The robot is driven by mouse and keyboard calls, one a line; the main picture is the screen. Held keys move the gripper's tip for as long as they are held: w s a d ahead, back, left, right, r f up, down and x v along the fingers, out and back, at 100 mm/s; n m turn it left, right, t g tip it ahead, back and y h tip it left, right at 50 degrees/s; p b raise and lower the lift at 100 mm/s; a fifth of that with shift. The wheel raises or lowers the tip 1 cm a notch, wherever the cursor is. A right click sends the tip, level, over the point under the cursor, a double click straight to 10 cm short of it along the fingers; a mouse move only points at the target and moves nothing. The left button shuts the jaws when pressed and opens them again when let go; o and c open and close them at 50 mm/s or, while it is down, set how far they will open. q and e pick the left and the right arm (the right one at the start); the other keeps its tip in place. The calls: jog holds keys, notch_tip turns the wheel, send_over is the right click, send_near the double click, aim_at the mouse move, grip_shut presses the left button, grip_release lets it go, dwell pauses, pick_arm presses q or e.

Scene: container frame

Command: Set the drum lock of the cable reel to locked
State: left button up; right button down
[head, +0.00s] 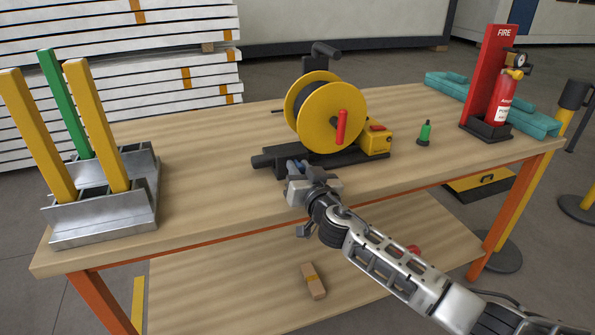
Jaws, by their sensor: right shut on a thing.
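The cable reel (312,112) stands upright on the wooden table. It has a yellow drum, a red crank handle (341,127) and a black base (346,158). A yellow box (376,143) with a red top part sits at its right side. My right gripper (296,169) is at the front left of the base, shut on a small blue part (299,165), which seems to be the drum lock. The fingers and gripper body hide most of this part, so its setting cannot be read. My left gripper is not in view.
The workbench top (212,150) is clear left of the reel. A metal rack (105,222) with yellow and green bars stands at the left.

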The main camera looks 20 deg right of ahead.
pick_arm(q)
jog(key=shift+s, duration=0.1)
pick_arm(e)
jog(key=c, duration=1.2)
grip_release()
jog(key=shift+c, duration=0.2)
jog(key=shift+s, duration=0.1)
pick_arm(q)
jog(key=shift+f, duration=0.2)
pick_arm(e)
jog(key=s, duration=1.5)
jog(key=shift+s+d, duration=0.3)
jog(key=shift+s, duration=0.1)
